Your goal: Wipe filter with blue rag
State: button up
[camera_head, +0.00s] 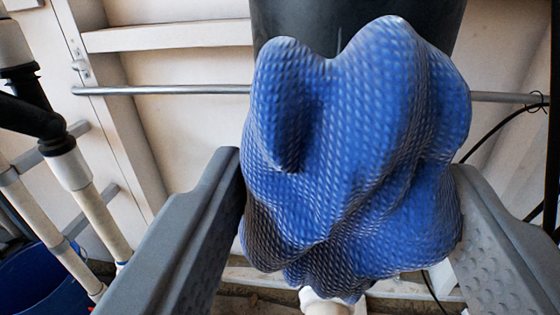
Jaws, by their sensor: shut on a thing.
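A crumpled blue rag (360,150) with a woven texture fills the middle of the view. My gripper (350,200) is shut on it, with one grey finger at its left side and one at its right side. Behind the rag is a dark cylinder (300,18), which may be the filter. Its upper part shows above the rag and the rest is hidden. I cannot tell whether the rag touches it.
A metal rail (165,90) runs across behind the rag. White and black pipes (72,168) stand at the left, above a blue bucket (40,275). A black cable (497,128) hangs at the right. A pale pipe end (325,303) shows below the rag.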

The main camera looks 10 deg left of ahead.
jog(key=shift+w, duration=2.85)
jog(key=shift+w, duration=1)
jog(key=shift+d, duration=2.05)
jog(key=shift+r, duration=0.1)
jog(key=shift+w+a, duration=0.15)
jog(key=shift+a, duration=1.9)
jog(key=shift+s, duration=3)
